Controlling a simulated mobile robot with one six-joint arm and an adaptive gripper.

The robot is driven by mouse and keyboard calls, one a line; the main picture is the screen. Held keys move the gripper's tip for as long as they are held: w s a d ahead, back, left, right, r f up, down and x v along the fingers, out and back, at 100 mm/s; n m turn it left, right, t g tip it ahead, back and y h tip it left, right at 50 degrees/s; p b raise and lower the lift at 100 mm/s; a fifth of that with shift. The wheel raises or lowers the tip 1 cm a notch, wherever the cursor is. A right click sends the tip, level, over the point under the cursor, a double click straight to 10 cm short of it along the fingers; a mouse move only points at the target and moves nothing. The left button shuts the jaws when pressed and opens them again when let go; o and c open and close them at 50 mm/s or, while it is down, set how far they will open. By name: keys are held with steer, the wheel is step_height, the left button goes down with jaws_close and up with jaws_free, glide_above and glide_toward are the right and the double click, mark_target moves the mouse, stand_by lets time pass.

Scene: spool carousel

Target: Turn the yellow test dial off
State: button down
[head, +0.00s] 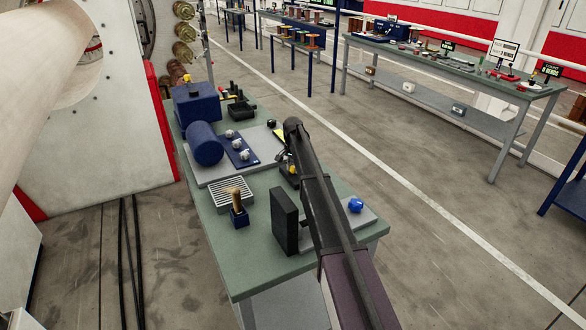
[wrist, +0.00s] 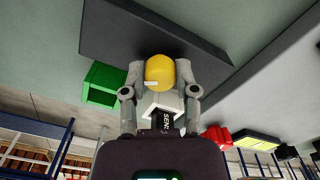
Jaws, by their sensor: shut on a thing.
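The yellow test dial (wrist: 160,74) is a round yellow knob in the middle of the wrist view, with a small pale mark on its lower left side. The two grey fingers of my gripper (wrist: 161,69) are shut on it, one on each side. A white part shows just below the knob, between the fingers. In the head view my gripper (head: 289,170) is at the bench, beyond my dark arm link, and a small bit of yellow shows there. The arm hides most of the dial in that view, and I cannot read its setting.
The green bench (head: 248,265) holds a dark upright block (head: 285,221), a blue knob (head: 355,204), a blue cylinder (head: 205,143) and a blue panel with several pale knobs. A green box (wrist: 103,84) and a dark slab (wrist: 150,38) are close to my fingers.

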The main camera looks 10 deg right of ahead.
steer(key=n, duration=0.6)
steer(key=shift+d, duration=0.1)
steer(key=n, duration=0.5)
steer(key=shift+n, duration=0.4)
stand_by(0.4)
steer(key=shift+c, duration=1.9)
jaws_free()
steer(key=shift+m, duration=0.3)
